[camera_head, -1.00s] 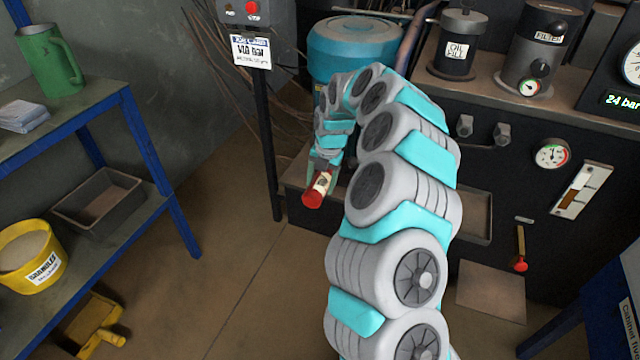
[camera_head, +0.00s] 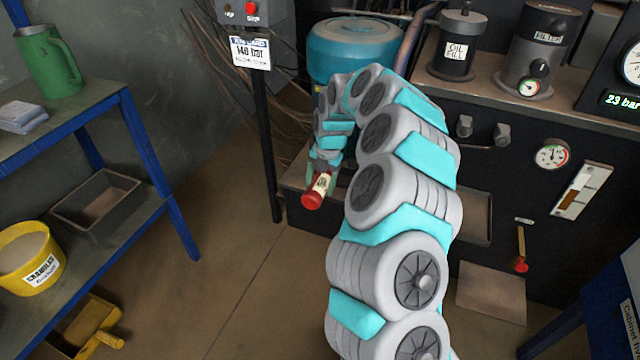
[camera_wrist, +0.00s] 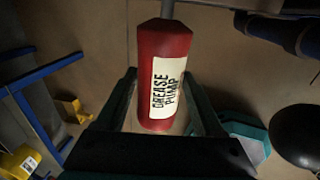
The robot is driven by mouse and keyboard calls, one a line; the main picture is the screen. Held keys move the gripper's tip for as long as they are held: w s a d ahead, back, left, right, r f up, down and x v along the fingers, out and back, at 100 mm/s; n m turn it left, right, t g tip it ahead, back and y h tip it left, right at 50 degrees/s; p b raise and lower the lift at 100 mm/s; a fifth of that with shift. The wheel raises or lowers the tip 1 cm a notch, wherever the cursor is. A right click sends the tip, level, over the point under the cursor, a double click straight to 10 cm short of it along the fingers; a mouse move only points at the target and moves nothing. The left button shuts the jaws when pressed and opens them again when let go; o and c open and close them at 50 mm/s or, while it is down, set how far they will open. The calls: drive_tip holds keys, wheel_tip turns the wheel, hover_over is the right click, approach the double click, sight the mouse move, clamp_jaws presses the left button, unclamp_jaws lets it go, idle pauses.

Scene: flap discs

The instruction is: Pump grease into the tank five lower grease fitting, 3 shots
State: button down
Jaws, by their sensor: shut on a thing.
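The grease pump (camera_head: 314,196) is a red cylinder with a cream label. In the wrist view the pump (camera_wrist: 165,45) stands large at the centre, its label reading "GREASE PUMP" and a grey rod leaving its top end. My gripper (camera_wrist: 160,85) has one finger on each side of the pump and is shut on it. In the head view my gripper (camera_head: 325,165) holds the pump low in front of the teal tank (camera_head: 352,48), its red end towards the camera. My arm hides part of the tank's lower side. I cannot make out a grease fitting or a tank number.
A black post with a sign (camera_head: 251,53) and red button stands left of the tank. A dark machine (camera_head: 560,110) with gauges fills the right. A blue shelf (camera_head: 130,150) holding a green jug and yellow bucket (camera_head: 28,255) is at left. The floor between is clear.

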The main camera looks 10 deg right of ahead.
sight(308, 203)
drive_tip(key=shift+w+d+r, duration=0.1)
drive_tip(key=shift+w+d, duration=0.65)
drive_tip(key=shift+w, duration=0.3)
idle(0.4)
drive_tip(key=shift+s+a, duration=0.1)
drive_tip(key=shift+s, duration=0.05)
drive_tip(key=shift+s+a, duration=0.2)
drive_tip(key=shift+s, duration=0.05)
drive_tip(key=shift+s+a+b, duration=0.2)
drive_tip(key=shift+s+b, duration=0.1)
drive_tip(key=shift+b, duration=0.4)
idle(1.6)
drive_tip(key=shift+w+d, duration=0.5)
drive_tip(key=shift+w, duration=0.2)
idle(0.4)
drive_tip(key=shift+s+a, duration=0.5)
drive_tip(key=shift+s, duration=0.2)
drive_tip(key=shift+s+a+b, duration=0.4)
drive_tip(key=shift+s+a, duration=0.5)
drive_tip(key=shift+s, duration=0.35)
drive_tip(key=shift+s+a+b, duration=0.4)
drive_tip(key=shift+s+a, duration=0.5)
drive_tip(key=shift+s, duration=0.3)
drive_tip(key=shift+s+a+b, duration=0.4)
drive_tip(key=shift+s+a, duration=0.5)
drive_tip(key=shift+s, duration=0.35)
